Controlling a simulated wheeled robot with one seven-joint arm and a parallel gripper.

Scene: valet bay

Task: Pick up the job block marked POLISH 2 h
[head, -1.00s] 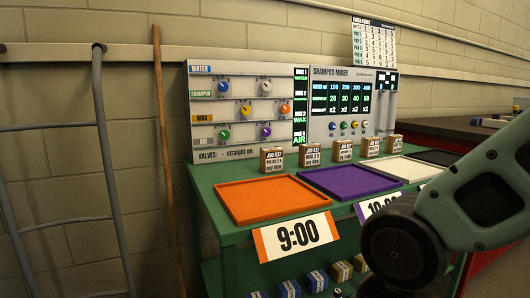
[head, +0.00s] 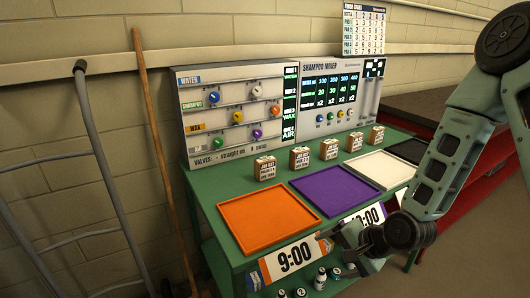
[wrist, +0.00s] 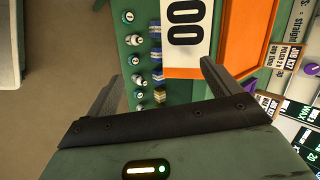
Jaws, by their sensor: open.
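Several small tan job blocks with white labels stand in a row on the green bench, behind the trays. The leftmost block (head: 265,168) stands behind the orange tray; its label seems to read POLISH 2 h, in small print. It also shows at the right of the wrist view (wrist: 282,62). The second block (head: 299,158) and third block (head: 329,149) stand to its right, with labels too small to read surely. My gripper (head: 343,247) is open and empty in front of the bench, near the time signs, apart from the blocks. Its two fingers show spread in the wrist view (wrist: 162,72).
An orange tray (head: 267,250), a purple tray (head: 345,192), a white tray (head: 379,186) and a black tray lie along the bench. A panel (head: 235,150) stands behind the blocks. Bottles (wrist: 130,38) and small boxes sit below the bench top. A pole (head: 160,150) leans at left.

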